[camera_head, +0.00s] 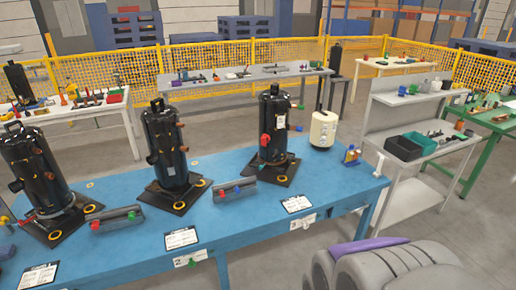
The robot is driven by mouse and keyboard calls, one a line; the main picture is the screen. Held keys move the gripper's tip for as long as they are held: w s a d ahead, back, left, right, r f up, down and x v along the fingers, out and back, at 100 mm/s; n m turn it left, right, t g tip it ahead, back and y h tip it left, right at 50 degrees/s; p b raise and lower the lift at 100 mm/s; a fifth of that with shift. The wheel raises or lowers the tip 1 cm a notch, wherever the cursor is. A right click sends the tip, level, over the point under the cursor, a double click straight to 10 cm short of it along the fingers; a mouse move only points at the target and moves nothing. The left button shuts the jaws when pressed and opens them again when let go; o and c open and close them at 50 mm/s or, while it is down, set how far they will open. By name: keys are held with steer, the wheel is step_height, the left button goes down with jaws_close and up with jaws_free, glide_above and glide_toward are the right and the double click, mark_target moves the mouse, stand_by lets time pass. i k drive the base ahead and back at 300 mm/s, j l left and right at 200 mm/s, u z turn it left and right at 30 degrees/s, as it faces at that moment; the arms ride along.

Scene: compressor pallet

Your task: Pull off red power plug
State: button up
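Three black compressors stand upright on dark base plates on the blue table (262,222): a left one (36,172), a middle one (168,150) and a right one (273,118). A small red part (265,140) sticks out of the left side of the right compressor; it may be the red power plug, but it is too small to be sure. Smaller red pieces show on the grey blocks in front, the left block (117,219) and the right block (234,190). My gripper is not in view. Grey rounded shapes with a purple strip at lower right seem to be my own body.
A cream canister (323,130) stands at the table's far right, near small coloured parts (351,156). Paper sheets lie along the front edge. A grey shelf bench (402,183) with bins stands to the right. Yellow fencing (225,52) runs behind. Floor is clear between table and bench.

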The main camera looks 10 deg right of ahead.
mark_target(266, 138)
steer(key=i+l, duration=0.15)
steer(key=l, duration=0.35)
steer(key=i+l+u, duration=0.15)
steer(key=l, duration=0.35)
steer(key=i+l, duration=0.15)
steer(key=l, duration=0.35)
steer(key=i+l+u, duration=0.1)
steer(key=l, duration=0.4)
steer(key=i+l+u, duration=0.1)
steer(key=l, duration=0.4)
steer(key=i+l, duration=0.15)
steer(key=l, duration=0.4)
steer(key=i+l+u, duration=0.1)
steer(key=l, duration=0.4)
